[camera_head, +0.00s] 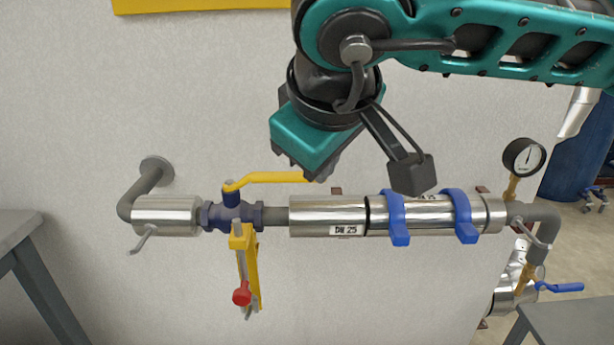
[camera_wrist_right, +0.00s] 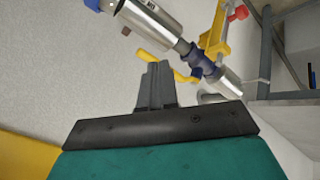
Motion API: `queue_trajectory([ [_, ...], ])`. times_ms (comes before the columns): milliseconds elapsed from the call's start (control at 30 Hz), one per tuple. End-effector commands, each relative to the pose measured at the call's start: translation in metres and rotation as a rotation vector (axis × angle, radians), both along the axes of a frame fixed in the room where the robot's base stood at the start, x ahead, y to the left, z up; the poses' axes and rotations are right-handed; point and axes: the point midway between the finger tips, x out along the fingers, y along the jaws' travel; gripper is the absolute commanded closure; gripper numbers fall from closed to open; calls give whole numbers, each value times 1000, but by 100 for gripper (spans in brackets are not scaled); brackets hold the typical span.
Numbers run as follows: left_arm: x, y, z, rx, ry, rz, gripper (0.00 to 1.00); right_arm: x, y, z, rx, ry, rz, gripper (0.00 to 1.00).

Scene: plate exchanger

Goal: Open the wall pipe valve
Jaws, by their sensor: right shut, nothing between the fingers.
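The blue valve (camera_head: 232,214) sits in the wall pipe, between the left silver sleeve and a long silver section. Its yellow lever handle (camera_head: 262,179) extends to the right from the valve top, roughly along the pipe. In the right wrist view the handle (camera_wrist_right: 155,63) passes just beyond my fingers, partly hidden by them. My right gripper (camera_head: 312,178) points down at the handle's free end, fingers shut and empty. It also shows in the wrist view (camera_wrist_right: 155,68). I cannot tell whether it touches the handle. My left gripper is not in view.
A yellow bracket with a red knob (camera_head: 242,296) hangs below the valve. The long silver pipe section (camera_head: 328,216) carries blue clamps (camera_head: 397,220). A pressure gauge (camera_head: 524,158) stands at right. Grey tables (camera_head: 20,232) stand at both lower corners.

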Motion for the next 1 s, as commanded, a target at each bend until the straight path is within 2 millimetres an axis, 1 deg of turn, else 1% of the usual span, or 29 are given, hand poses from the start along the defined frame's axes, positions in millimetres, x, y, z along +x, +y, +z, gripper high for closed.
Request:
queue_trajectory([
  [33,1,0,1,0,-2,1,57,-3,-3,7,0,-1,-1,100],
  [100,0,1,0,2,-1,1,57,-7,-5,13,1,-1,0,100],
  [200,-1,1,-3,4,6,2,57,-10,-7,16,-1,1,1,100],
  [533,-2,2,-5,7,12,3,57,-11,-8,17,-1,1,1,100],
  [633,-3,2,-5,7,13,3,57,-13,-4,13,21,22,3,100],
  [667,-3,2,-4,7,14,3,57,-15,0,10,39,41,4,100],
  [767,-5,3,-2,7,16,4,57,-27,18,-9,148,159,1,100],
  [800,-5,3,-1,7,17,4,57,-36,29,-18,212,231,-6,100],
  [867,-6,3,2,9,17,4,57,-52,48,-31,325,361,-27,100],
  [900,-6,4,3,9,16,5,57,-64,61,-38,406,460,-48,100],
  [967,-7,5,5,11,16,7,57,-83,80,-44,523,615,-90,100],
  [1000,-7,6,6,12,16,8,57,-95,91,-45,596,719,-125,100],
])
